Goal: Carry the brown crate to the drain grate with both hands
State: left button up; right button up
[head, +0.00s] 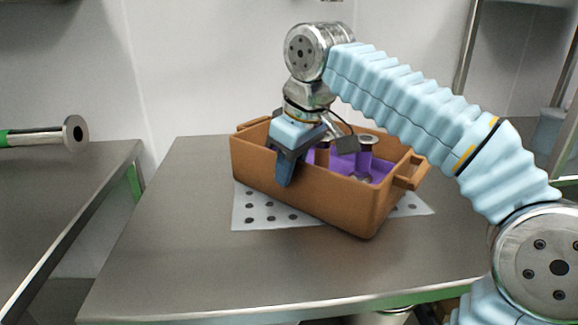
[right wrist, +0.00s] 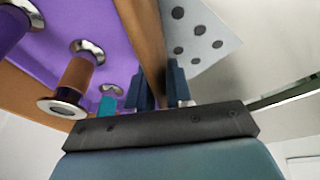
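The brown crate (head: 320,201) is over a pale perforated sheet (head: 256,212) on the metal table; the sheet may be the drain grate. It has a purple inside and holds several metal-ended cylinders. My right gripper (head: 287,172) reaches down over its long near wall. In the right wrist view my right gripper (right wrist: 161,90) has one finger on each side of the crate wall (right wrist: 140,25), close against it, so it looks shut on the wall. The crate's underside is hidden, so I cannot tell whether it touches the sheet. My left gripper is not in view.
The metal table (head: 175,262) is bare to the left and in front of the crate. A second metal table (head: 55,190) stands at the left, across a gap. A metal rod with a round end (head: 74,133) juts in above it. A wall is behind.

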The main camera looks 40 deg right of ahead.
jog(key=o, duration=0.3)
jog(key=shift+r, duration=0.15)
jog(key=p+v, duration=0.2)
jog(key=v, duration=1)
